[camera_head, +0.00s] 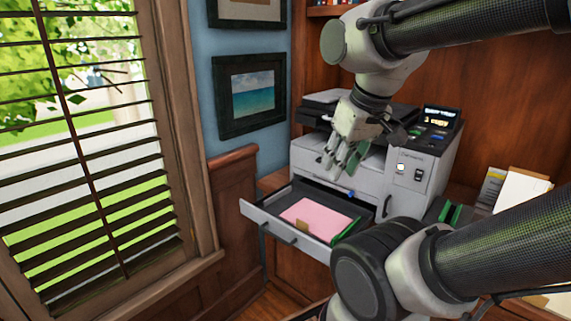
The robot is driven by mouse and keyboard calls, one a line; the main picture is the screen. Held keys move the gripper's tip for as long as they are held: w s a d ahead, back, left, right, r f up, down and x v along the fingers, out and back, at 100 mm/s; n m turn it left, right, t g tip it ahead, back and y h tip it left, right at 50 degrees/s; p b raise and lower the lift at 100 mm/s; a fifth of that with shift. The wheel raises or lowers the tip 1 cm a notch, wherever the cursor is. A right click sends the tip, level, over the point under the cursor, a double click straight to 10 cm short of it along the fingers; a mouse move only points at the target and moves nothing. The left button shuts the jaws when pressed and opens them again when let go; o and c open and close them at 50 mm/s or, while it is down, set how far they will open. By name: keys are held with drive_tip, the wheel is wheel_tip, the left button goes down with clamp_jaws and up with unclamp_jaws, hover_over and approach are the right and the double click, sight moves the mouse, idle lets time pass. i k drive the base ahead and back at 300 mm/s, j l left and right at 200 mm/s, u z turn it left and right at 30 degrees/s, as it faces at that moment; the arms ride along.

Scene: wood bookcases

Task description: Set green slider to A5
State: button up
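A grey printer (372,178) stands with its paper drawer (262,219) pulled open toward the front left. A stack of pink paper (318,217) lies in the drawer. The green slider (347,230) stands along the right side of the paper. Size markings such as A5 are too small to read. My gripper (341,169) hangs pointing down above the back of the drawer, in front of the printer's body. Its fingers look spread apart with nothing between them. It is above and behind the green slider, apart from it. My own arm hides part of the printer.
A small tan piece (302,226) sits at the paper's front edge. A small blue part (351,194) shows near the drawer's back. A dark holder with green items (452,213) and papers (520,190) are on the right. A window with blinds (85,150) is on the left.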

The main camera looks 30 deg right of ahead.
sight(337, 238)
drive_tip(key=l+z, duration=0.2)
drive_tip(key=z, duration=0.65)
